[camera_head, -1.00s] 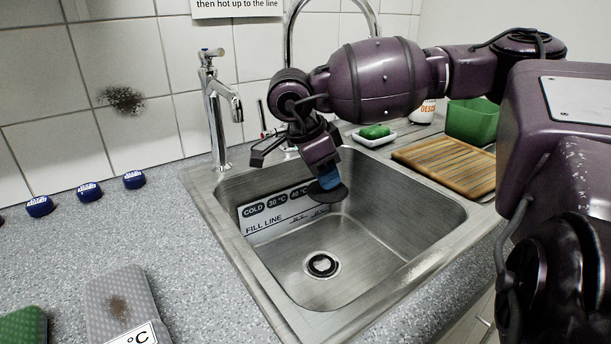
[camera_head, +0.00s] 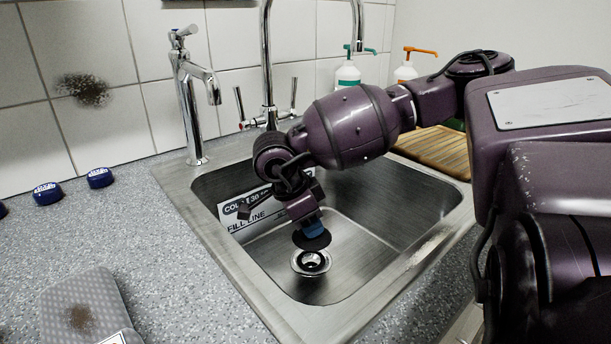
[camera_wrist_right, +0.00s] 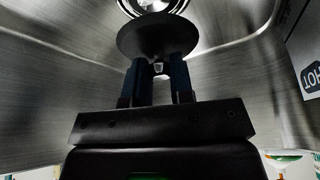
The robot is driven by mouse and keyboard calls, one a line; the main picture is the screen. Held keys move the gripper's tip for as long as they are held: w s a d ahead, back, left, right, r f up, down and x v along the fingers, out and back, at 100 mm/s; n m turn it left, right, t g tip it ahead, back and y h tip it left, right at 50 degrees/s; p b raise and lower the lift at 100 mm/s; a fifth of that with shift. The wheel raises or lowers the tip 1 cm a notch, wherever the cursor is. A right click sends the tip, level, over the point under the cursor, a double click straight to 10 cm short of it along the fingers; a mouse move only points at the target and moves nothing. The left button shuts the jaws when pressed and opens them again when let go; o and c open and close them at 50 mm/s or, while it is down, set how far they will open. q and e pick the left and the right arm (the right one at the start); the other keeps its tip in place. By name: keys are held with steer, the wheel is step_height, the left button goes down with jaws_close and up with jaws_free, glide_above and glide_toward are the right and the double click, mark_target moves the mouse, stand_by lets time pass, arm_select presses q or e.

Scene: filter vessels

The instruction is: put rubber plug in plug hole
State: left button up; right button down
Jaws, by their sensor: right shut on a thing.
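The rubber plug (camera_head: 313,241) is a dark round disc held at the tip of my right gripper (camera_head: 312,229) inside the steel sink. The plug hole (camera_head: 310,262) is a round metal drain in the sink floor, just below the plug in the head view. In the right wrist view the plug (camera_wrist_right: 158,36) sits at the ends of the blue fingers of my right gripper (camera_wrist_right: 160,75), which are shut on its underside or handle. The plug hole's metal ring (camera_wrist_right: 150,5) shows beyond the disc, partly hidden by it. The plug looks apart from the hole. My left gripper is not in view.
A tap (camera_head: 190,100) and a mixer tap (camera_head: 268,80) stand behind. Blue caps (camera_head: 100,177) and a grey sponge-like block (camera_head: 84,305) lie on the left counter.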

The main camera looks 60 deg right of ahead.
mark_target(304, 236)
steer(key=shift+f, duration=0.6)
arm_select(q)
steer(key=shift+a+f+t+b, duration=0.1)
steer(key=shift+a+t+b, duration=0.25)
steer(key=shift+b, duration=0.55)
arm_select(e)
steer(key=shift+f, duration=2.4)
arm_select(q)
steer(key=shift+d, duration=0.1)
arm_select(e)
steer(key=shift+f, duration=0.1)
steer(key=c, duration=1)
jaws_free()
steer(key=shift+r, duration=0.25)
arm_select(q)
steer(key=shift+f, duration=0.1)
arm_select(e)
steer(key=v, duration=1.1)
steer(key=shift+r, duration=0.35)
